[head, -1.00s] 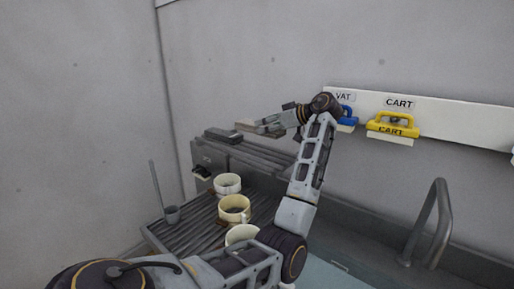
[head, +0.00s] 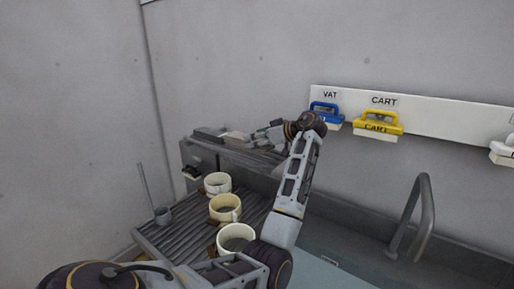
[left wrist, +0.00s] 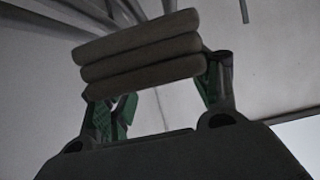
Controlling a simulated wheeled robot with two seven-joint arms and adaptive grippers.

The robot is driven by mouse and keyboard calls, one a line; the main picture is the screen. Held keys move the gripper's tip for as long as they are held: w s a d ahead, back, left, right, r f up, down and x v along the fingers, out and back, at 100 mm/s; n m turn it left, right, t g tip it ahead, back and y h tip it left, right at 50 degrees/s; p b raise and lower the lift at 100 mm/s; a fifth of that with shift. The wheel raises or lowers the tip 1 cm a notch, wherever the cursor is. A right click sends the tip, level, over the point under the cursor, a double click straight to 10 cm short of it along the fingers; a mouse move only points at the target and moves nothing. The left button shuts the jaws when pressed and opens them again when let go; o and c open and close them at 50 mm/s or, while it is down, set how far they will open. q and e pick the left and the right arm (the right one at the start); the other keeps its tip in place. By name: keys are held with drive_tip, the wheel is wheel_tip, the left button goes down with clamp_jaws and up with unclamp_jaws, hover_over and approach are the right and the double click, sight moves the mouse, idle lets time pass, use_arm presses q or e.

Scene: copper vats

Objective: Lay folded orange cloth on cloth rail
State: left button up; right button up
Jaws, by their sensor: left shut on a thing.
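A folded cloth (head: 236,137) shows as a pale, thin stack at the back of the head view. In the left wrist view the folded cloth (left wrist: 140,47) is a stack of layers, greyish-brown in dim light, with no clear orange. My left gripper (head: 265,136) is shut on it; its green-padded fingers (left wrist: 160,95) reach the stack from below in that view. The cloth is at or just above the grey slatted rail (head: 240,157) by the back wall; I cannot tell if it touches. My right gripper is not in view.
A dark block (head: 207,134) sits on the rail's left end, close beside the cloth. Several cream mugs (head: 225,207) stand on the ribbed tray (head: 180,235) below. A wall board holds a blue brush (head: 326,114) and a yellow brush (head: 378,124). A metal handle (head: 420,215) rises at right.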

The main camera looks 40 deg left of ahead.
use_arm(q)
drive_tip(key=shift+f, duration=1.7)
drive_tip(key=shift+f, duration=0.1)
drive_tip(key=o, duration=1.2)
